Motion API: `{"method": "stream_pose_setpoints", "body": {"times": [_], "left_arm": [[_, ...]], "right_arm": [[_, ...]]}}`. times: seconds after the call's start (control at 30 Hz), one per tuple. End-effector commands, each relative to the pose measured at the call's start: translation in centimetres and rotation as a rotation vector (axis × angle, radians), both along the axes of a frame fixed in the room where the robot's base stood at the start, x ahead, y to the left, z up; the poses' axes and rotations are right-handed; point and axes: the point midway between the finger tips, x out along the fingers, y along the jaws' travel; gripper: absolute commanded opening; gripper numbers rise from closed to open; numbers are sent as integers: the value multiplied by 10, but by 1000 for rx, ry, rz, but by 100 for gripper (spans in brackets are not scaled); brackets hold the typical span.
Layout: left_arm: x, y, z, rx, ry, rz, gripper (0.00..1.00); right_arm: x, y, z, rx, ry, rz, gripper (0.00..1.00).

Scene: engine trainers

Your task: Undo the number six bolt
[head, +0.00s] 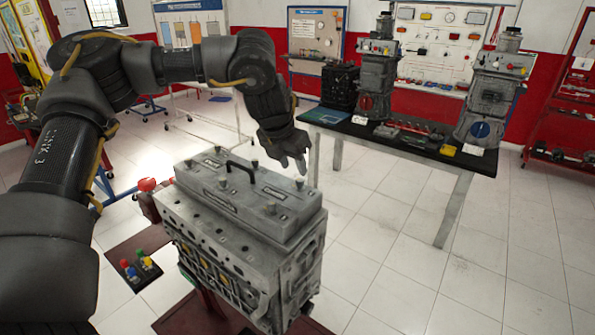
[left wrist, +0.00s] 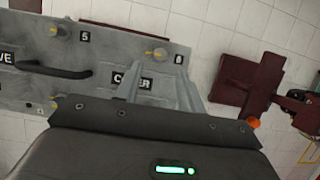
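The grey engine cover (head: 240,190) lies on top of the engine block (head: 230,240), with several bolts along its edges and a black handle (head: 241,167). In the left wrist view the number six bolt (left wrist: 158,54) stands in the cover (left wrist: 105,45) beside its label, near the corner. In the head view it appears as the bolt (head: 300,184) at the right end. My left gripper (head: 293,167) is just above that corner. Its fingers (left wrist: 160,88) are apart with nothing between them, and the bolt shows beyond the tips. My right gripper is not in view.
The number five bolt (left wrist: 64,29) stands further along the cover. A dark red stand (left wrist: 238,80) is below. A black table (head: 400,140) with other engines stands behind. A control box with coloured buttons (head: 140,266) is at the left.

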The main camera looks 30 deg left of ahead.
Motion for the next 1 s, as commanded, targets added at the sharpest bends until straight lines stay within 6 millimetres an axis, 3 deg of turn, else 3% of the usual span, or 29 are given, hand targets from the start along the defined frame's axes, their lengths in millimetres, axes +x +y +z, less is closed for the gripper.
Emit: {"method": "stream_pose_setpoints", "body": {"times": [0.3, 0.7, 1.0], "left_arm": [[17, -3, -40, 2, 2, -1, 39], [20, -3, -48, 0, -1, -1, 39], [20, -3, -48, 0, -1, -1, 0]], "right_arm": [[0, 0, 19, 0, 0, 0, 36], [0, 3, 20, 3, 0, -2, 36], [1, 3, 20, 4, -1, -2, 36]]}}
